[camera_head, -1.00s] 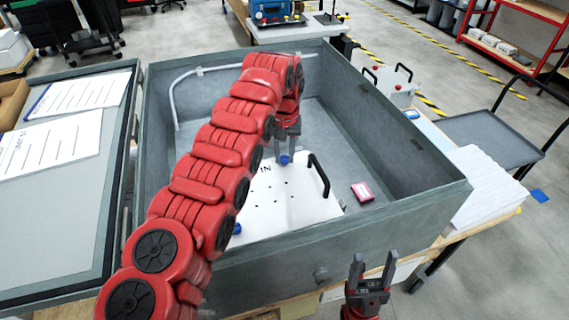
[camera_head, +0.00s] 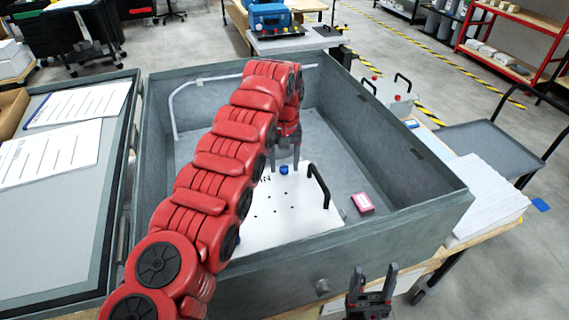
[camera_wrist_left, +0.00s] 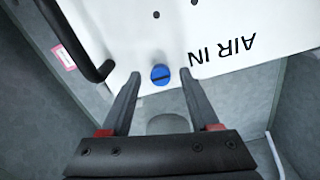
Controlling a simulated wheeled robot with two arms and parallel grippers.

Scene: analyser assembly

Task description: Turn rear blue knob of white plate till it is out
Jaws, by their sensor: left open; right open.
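The white plate (camera_head: 292,220) lies inside the grey box, with a black handle on its right side and small holes. Its rear blue knob (camera_head: 284,169) sits near its back edge. In the left wrist view this knob (camera_wrist_left: 160,75) is slotted and lies just beyond and between the fingertips, beside the "AIR IN" lettering. My left gripper (camera_head: 286,160) is open and empty above and behind the knob, apart from it. My left arm hides the plate's left part. My right gripper (camera_head: 372,280) is open and empty outside the box's front wall.
The grey box (camera_head: 420,215) has high walls around the plate. A pink box (camera_head: 362,203) lies on its floor at the right. Another white plate with black handles (camera_head: 390,92) stands beyond the right wall. A stack of white sheets (camera_head: 487,195) is at the right.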

